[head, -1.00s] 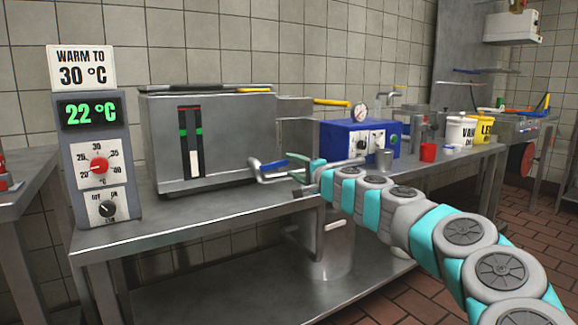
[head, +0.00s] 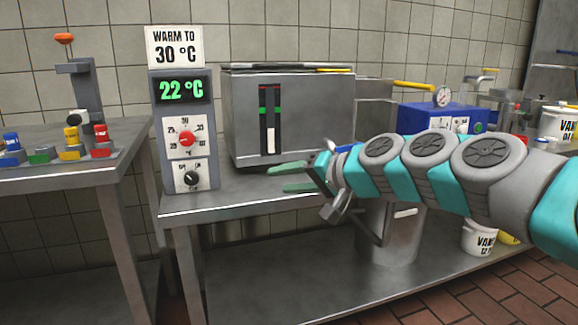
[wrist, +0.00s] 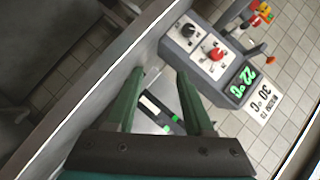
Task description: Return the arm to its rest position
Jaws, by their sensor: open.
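My gripper (head: 288,178) reaches in from the right in the head view, its two green fingers apart and pointing left. It is in front of the steel bench's front edge, near the steel machine (head: 300,115). In the wrist view my gripper (wrist: 161,72) is open, and I see nothing held between the fingers. The control box (head: 185,130) stands at the bench's left end, reading 22 °C under a "warm to 30 °C" sign (head: 175,47). The control box also shows upper right in the wrist view (wrist: 206,68).
The steel bench (head: 225,203) runs to the right, with a blue box with a gauge (head: 440,117) further along. A steel pot (head: 402,240) and white tub (head: 479,239) stand on its lower shelf. A second table (head: 70,172) at left carries coloured weights.

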